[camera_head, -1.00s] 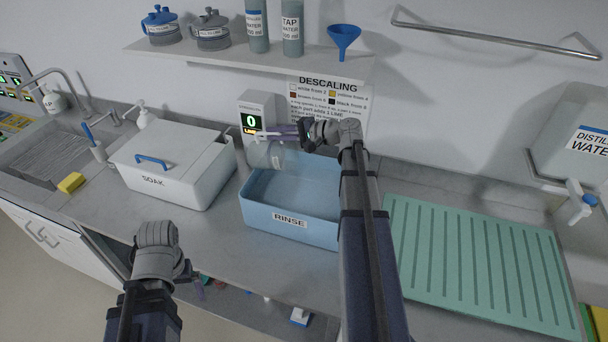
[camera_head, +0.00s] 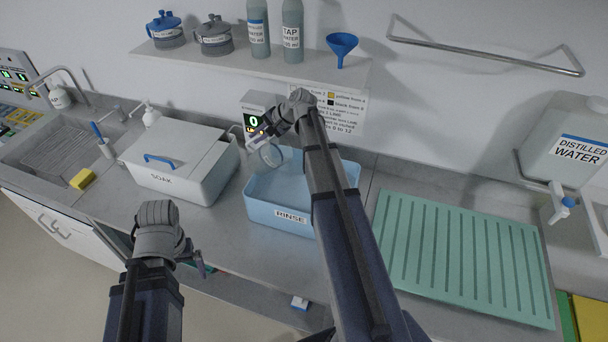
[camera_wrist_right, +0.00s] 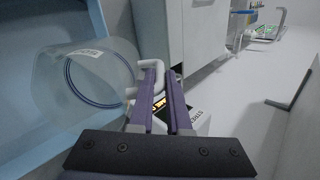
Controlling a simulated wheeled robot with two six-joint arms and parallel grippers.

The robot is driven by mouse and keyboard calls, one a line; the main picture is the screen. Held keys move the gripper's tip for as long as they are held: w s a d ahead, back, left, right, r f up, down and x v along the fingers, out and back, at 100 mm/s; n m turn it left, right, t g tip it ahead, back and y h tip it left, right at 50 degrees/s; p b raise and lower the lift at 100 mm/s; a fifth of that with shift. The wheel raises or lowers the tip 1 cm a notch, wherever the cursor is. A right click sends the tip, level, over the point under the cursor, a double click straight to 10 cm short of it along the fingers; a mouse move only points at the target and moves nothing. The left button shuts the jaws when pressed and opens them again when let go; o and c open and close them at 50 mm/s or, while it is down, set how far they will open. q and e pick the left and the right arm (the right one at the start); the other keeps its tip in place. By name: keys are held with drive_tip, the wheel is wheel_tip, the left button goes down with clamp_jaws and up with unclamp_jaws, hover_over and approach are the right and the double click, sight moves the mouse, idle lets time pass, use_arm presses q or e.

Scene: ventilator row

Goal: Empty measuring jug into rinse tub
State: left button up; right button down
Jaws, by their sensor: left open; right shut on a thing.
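The clear measuring jug (camera_head: 270,155) is held tipped over the back left part of the blue rinse tub (camera_head: 291,216). In the right wrist view the jug (camera_wrist_right: 88,78) lies on its side, with a dark blue ring showing inside it. My right gripper (camera_head: 256,140) is shut on the jug's handle, which sits between its purple fingers (camera_wrist_right: 162,85) in the right wrist view. I cannot tell whether any liquid is left in the jug. My left gripper (camera_head: 202,266) is open and empty, low in front of the counter. My right arm hides part of the tub.
A white soak box (camera_head: 165,183) stands left of the tub, and a green ridged mat (camera_head: 455,250) lies to the right. A scale with a lit display (camera_head: 252,121) stands behind the tub. A shelf (camera_head: 260,72) hangs above. A distilled water container (camera_head: 567,140) is at far right.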

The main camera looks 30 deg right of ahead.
drive_tip(key=w+p, duration=0.1)
drive_tip(key=w+a+r+g+h+p, duration=0.1)
drive_tip(key=w+a+g+h+p, duration=0.1)
drive_tip(key=p, duration=0.1)
drive_tip(key=shift+w+a+r, duration=0.1)
drive_tip(key=shift+a+r, duration=0.15)
drive_tip(key=shift+r, duration=0.05)
drive_tip(key=w+a+f+g+h, duration=0.3)
drive_tip(key=g, duration=0.1)
drive_tip(key=shift+w+a+f+g+h+b, duration=0.15)
drive_tip(key=shift+w+f+g+h+b, duration=0.2)
drive_tip(key=shift+h+b, duration=0.1)
drive_tip(key=shift+s, duration=0.15)
